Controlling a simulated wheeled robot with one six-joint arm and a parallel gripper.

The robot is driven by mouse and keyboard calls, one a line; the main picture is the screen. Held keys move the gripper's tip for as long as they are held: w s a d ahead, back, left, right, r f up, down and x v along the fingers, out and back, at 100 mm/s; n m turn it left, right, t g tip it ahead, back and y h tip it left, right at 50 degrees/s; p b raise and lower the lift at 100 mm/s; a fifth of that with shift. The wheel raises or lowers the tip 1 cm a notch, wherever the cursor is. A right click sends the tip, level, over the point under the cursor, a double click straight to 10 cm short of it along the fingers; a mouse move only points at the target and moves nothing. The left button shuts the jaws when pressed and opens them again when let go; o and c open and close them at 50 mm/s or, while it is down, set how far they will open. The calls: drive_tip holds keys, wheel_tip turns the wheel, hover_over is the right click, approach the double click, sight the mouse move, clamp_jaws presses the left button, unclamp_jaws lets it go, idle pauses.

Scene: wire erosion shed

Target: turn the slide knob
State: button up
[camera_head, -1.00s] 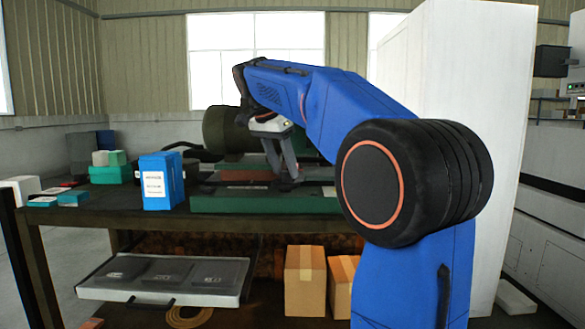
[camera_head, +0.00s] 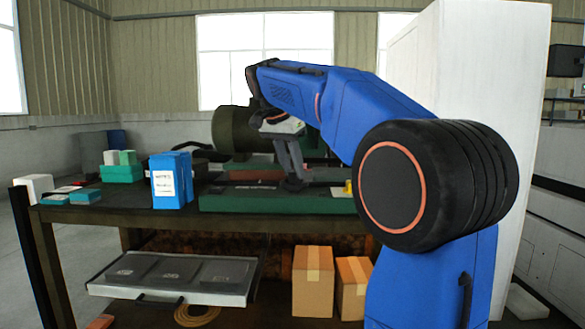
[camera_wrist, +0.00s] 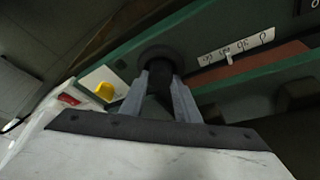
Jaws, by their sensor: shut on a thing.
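The slide knob (camera_wrist: 158,54) is a dark round knob on the green machine body. In the wrist view it sits between the fingertips of my gripper (camera_wrist: 160,88), which is shut on it. A white strip with black markings and a pale pointer (camera_wrist: 236,46) lies to its right. In the head view my gripper (camera_head: 293,183) reaches down to the long green machine base (camera_head: 265,203) on the bench; the knob is too small and dark to make out there.
A yellow knob (camera_wrist: 104,91) lies left of the fingers in the wrist view. Blue boxes (camera_head: 170,182) stand left of the machine on the dark bench (camera_head: 120,213). A green motor-like drum (camera_head: 232,130) is behind. A drawer (camera_head: 170,280) and cardboard boxes (camera_head: 313,281) are below.

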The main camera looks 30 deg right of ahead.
drive_tip(key=n+t, duration=0.1)
drive_tip(key=n, duration=0.2)
drive_tip(key=n+t+y, duration=0.1)
drive_tip(key=n, duration=0.2)
drive_tip(key=shift+s+d+n, duration=0.15)
drive_tip(key=shift+s+n, duration=0.05)
drive_tip(key=shift+n, duration=0.2)
drive_tip(key=n+y, duration=0.1)
drive_tip(key=n, duration=0.2)
drive_tip(key=n+t+y, duration=0.1)
drive_tip(key=n, duration=0.2)
drive_tip(key=shift+d+n+y, duration=0.2)
drive_tip(key=shift+n+y, duration=0.1)
drive_tip(key=shift+y, duration=0.1)
drive_tip(key=o, duration=1)
drive_tip(key=shift+o, duration=0.2)
drive_tip(key=shift+s+r, duration=0.1)
drive_tip(key=v, duration=1.7)
drive_tip(key=shift+s, duration=0.25)
